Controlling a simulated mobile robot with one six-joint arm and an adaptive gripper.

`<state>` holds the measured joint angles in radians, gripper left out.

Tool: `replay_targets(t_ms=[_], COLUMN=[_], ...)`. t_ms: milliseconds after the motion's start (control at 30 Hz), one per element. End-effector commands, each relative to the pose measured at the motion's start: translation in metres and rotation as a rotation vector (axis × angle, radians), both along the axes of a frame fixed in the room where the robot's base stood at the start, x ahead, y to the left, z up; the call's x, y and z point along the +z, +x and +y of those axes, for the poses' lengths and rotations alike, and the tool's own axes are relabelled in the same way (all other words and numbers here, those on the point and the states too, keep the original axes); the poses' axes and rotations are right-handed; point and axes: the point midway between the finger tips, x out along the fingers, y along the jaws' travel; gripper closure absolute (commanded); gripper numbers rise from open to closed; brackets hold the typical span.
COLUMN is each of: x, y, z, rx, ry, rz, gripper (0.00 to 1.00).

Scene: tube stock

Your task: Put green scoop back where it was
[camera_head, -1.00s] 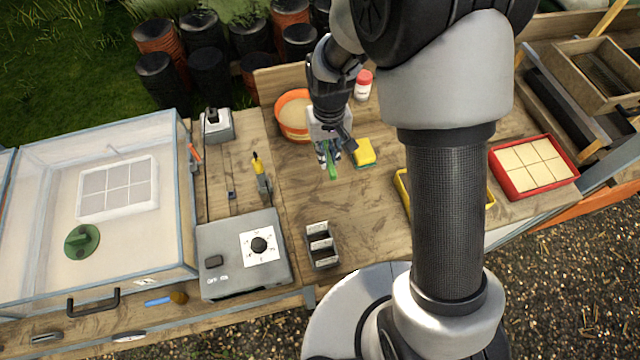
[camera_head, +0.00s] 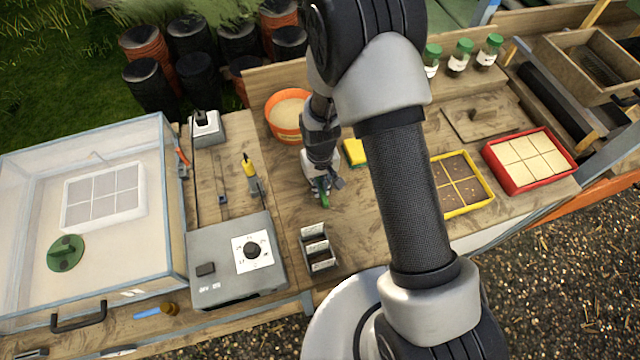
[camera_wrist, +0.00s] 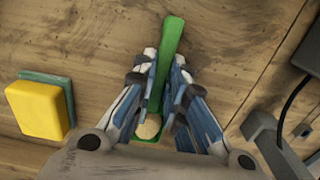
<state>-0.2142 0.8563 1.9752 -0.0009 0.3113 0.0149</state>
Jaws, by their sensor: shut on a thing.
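My gripper (camera_head: 320,186) is shut on the green scoop (camera_head: 323,198) and holds it over the bench, between the orange tub and the small grey divided holder. In the wrist view the scoop's green handle (camera_wrist: 167,62) sticks out between the blue-and-white fingers (camera_wrist: 160,90). The scoop's bowl end lies close under the gripper and carries a pale, sand-coloured load (camera_wrist: 149,128). Most of the bowl is hidden by the fingers, and I cannot tell its height above the wood.
The orange tub (camera_head: 273,128) of pale material stands behind my gripper. A yellow sponge (camera_head: 353,152) lies to its right. The grey divided holder (camera_head: 318,262) is in front. A grey control box (camera_head: 212,285) stands left. A yellow tray (camera_head: 489,208) and red tray (camera_head: 572,166) are right.

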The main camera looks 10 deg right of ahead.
Motion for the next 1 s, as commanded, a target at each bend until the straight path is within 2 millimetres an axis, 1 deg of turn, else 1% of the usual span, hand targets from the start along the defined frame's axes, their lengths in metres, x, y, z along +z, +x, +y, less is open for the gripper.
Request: replay_targets(t_ms=[133, 267, 300, 600, 867, 1000], x=[0.0015, -0.0026, -0.0031, -0.0018, -0.0016, 0.0051], y=[0.0004, 0.0003, 0.0002, 0.0002, 0.0002, 0.0005], z=[0.0001, 0.0001, 0.0, 0.0, 0.0, 0.0001], rx=[0.0, 0.0, 0.0, 0.0, 0.0, 0.0], ry=[0.0, 0.0, 0.0, 0.0, 0.0, 0.0], rz=[-0.001, -0.001, 0.0, 0.0, 0.0, -0.001], gripper=[1.0, 1.0, 0.87, 0.67, 0.67, 0.67])
